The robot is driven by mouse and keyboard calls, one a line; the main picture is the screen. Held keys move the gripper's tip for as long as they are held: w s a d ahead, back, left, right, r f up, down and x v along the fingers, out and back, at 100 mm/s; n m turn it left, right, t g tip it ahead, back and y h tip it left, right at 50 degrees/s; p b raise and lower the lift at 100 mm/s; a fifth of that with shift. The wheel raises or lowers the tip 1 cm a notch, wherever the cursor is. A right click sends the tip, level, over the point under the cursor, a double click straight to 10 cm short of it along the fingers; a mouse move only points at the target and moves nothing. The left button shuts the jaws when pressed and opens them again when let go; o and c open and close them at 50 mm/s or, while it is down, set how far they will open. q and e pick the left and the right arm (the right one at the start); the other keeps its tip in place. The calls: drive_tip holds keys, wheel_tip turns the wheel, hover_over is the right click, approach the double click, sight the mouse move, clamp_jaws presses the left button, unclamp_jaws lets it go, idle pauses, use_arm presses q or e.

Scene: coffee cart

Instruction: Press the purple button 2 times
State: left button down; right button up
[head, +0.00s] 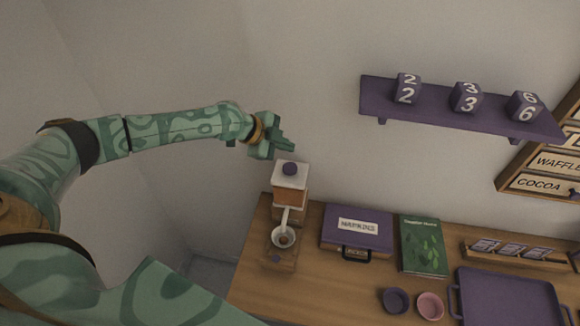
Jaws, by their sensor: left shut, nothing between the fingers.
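A small coffee grinder (290,208) with a white top block and a wooden base stands at the left end of the wooden counter. A round purple button (290,169) sits on its white top. A smaller dark purple spot shows low on the wooden base; I cannot tell what it is. My left gripper (285,148) is shut and empty. In the picture it is just above and slightly left of the purple button, with a small gap between them. I cannot tell how far apart they are in depth. My right gripper is not in view.
On the counter (330,290) are a purple napkins box (357,228), a green book (424,245), a purple cup (396,300), a pink cup (430,305) and a purple tray (507,274). A purple wall shelf (440,112) with number blocks hangs at upper right.

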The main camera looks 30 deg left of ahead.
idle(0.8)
use_arm(q)
wheel_tip(320, 180, up, 4)
drive_tip(key=g+y+p, duration=0.1)
drive_tip(key=p, duration=0.6)
hover_over(288, 168)
drive_tip(key=shift+a, duration=0.1)
drive_tip(key=shift+f, duration=0.1)
wheel_tip(288, 168, down, 7)
drive_tip(key=b, duration=0.6)
drive_tip(key=shift+f+b, duration=0.2)
drive_tip(key=shift+b, duration=0.2)
drive_tip(key=shift+f+b, duration=0.45)
drive_tip(key=shift+f, duration=0.2)
idle(0.7)
drive_tip(key=shift+f, duration=0.4)
